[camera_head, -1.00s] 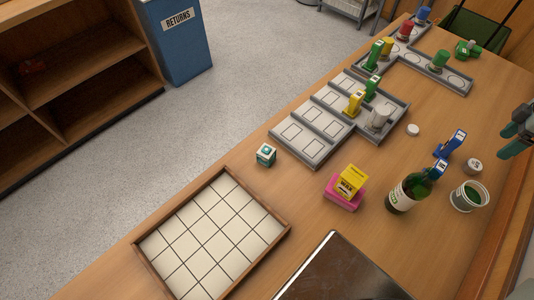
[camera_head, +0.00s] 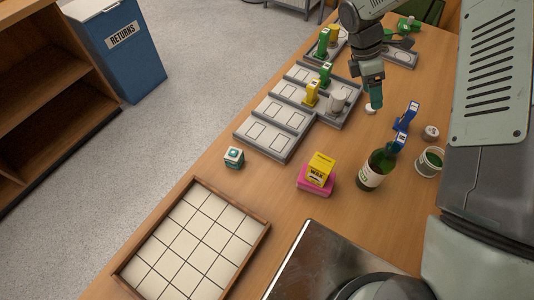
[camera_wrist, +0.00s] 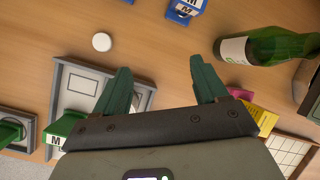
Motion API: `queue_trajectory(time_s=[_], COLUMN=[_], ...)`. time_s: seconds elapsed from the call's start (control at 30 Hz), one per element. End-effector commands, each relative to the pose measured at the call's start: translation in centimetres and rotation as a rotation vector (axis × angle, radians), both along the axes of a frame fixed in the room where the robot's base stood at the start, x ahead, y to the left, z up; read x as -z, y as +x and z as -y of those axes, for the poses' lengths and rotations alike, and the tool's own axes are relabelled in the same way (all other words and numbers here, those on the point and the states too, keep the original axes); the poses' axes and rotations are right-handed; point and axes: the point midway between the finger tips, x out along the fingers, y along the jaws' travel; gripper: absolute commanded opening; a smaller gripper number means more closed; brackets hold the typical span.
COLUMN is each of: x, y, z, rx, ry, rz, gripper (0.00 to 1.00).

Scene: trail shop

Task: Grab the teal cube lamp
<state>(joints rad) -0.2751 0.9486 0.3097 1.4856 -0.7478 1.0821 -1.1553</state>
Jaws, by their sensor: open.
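The teal cube lamp (camera_head: 234,157) is a small teal-and-white cube on the wooden table, between the grey slotted tray and the tiled tray. It stands apart from other things. My gripper (camera_head: 374,100) hangs above the table to the upper right of the cube, near the white disc. It is well away from the cube. The wrist view shows its two green fingers (camera_wrist: 160,70) spread apart with nothing between them. The cube does not show in the wrist view.
A yellow box (camera_head: 320,169) on a pink block (camera_head: 314,186), a green bottle (camera_head: 377,168) and a blue item (camera_head: 406,117) stand right of the cube. The grey slotted tray (camera_head: 283,138) holds several items. The wood-rimmed tiled tray (camera_head: 193,238) lies below the cube.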

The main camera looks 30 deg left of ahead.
Motion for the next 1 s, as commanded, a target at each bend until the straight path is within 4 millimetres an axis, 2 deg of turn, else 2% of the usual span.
queue_trajectory(time_s=[0.03,0.2,0.4,0.5,0.7,1.0], x=[0.2,0.2,-0.7,-1.3,-2.5,-3.7], y=[-2.4,-9.4,-18.0,-22.4,-29.6,-37.3], z=[-3.0,-9.7,-16.0,-18.4,-21.4,-23.3], rx=[-0.082,-0.321,-0.621,-0.776,-1.02,-1.266], ry=[-0.058,-0.223,-0.328,-0.336,-0.289,-0.172], rz=[0.016,0.142,0.36,0.482,0.677,0.847], gripper=[0.72,0.72,0.72,0.72,0.72,0.72])
